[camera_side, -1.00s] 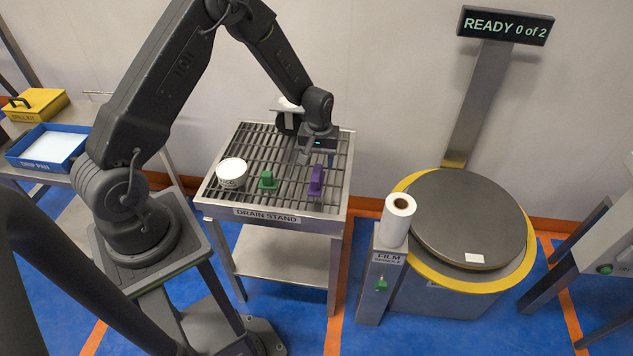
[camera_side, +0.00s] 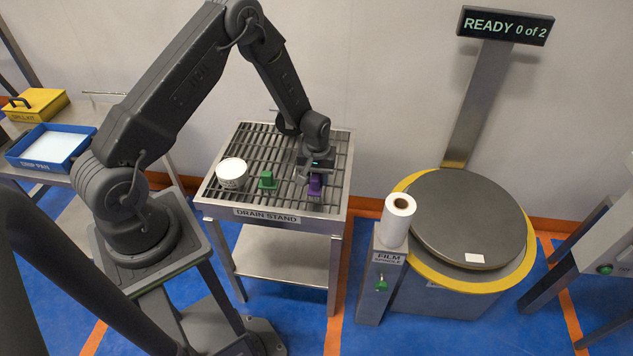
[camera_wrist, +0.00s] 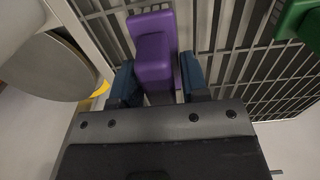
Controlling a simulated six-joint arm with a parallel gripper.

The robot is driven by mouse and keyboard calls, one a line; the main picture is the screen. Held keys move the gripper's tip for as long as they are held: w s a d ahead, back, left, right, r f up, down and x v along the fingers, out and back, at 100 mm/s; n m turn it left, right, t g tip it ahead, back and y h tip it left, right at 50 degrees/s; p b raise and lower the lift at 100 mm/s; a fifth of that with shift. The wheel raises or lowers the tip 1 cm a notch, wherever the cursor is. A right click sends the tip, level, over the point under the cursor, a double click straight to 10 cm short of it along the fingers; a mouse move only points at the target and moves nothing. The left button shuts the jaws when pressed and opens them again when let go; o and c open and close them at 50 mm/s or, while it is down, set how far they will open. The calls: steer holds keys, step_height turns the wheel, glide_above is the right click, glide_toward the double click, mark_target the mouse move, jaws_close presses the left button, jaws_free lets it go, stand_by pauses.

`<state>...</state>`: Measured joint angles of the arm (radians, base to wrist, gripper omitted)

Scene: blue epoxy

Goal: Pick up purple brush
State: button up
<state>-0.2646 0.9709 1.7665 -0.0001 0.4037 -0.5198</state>
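The purple brush (camera_side: 315,185) stands on the grated top of the drain stand (camera_side: 267,214), right of the green brush (camera_side: 267,181). My gripper (camera_side: 316,176) is down at the purple brush. In the wrist view, the purple brush (camera_wrist: 154,55) lies between the two blue fingertips of my gripper (camera_wrist: 158,84), one on each side. The fingers look apart, with little room beside the brush; contact is not clear. The brush's lower part is hidden.
A white tub (camera_side: 232,174) stands left of the green brush. Right of the stand are a white film roll (camera_side: 397,220) on its post and a round grey turntable (camera_side: 467,215). A blue drip pan (camera_side: 48,149) is far left. The back of the grate is clear.

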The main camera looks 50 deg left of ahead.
steer(key=c, duration=0.5)
steer(key=shift+r, duration=0.1)
